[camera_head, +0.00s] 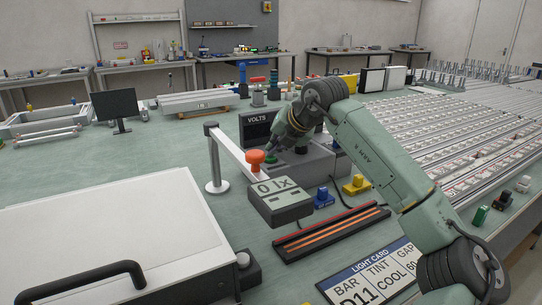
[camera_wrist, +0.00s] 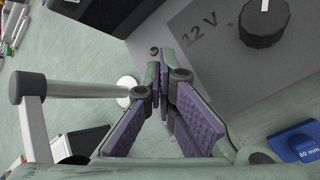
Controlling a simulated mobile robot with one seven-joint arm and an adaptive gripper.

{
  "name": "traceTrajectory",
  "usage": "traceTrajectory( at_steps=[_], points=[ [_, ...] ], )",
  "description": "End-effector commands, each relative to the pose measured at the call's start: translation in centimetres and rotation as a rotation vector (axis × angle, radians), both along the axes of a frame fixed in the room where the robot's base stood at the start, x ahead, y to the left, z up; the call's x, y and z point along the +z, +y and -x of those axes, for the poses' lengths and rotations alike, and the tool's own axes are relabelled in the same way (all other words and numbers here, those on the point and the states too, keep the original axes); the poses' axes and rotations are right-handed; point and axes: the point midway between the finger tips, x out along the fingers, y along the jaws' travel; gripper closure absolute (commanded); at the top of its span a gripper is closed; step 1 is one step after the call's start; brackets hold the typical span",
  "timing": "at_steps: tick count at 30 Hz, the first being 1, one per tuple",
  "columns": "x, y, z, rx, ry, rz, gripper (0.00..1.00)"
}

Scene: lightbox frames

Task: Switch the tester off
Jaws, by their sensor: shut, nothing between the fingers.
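The tester is a grey box (camera_head: 318,168) in the middle of the bench, with a dark VOLTS display (camera_head: 257,131) behind it. In the wrist view its grey top (camera_wrist: 205,68) carries a "12 V" label and a black round knob (camera_wrist: 263,25) with a white pointer line. My gripper (camera_head: 272,154) is over the left part of the tester. In the wrist view my gripper (camera_wrist: 160,72) is shut and empty, its purple pads together near the label. The fingertips partly cover the area by a small dark round part (camera_wrist: 155,51); contact cannot be told.
A white bar on a post (camera_head: 215,165) stands left of the tester, close to a red-orange knob (camera_head: 255,157). A grey block with a display (camera_head: 280,202) is in front. Blue (camera_head: 323,197) and yellow (camera_head: 356,185) blocks stand to the right.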

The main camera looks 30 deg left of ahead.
Motion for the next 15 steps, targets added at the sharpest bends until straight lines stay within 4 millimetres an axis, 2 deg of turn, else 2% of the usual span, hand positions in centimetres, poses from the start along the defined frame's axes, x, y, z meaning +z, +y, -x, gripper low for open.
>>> traceTrajectory(
  at_steps=[11, 15],
  points=[
    [0.49, 0.01, -0.01, 0.0, 0.0, 0.0, 1.0],
    [1.29, 0.01, -0.02, -0.001, -0.001, 0.0, 1.0]
  ],
)
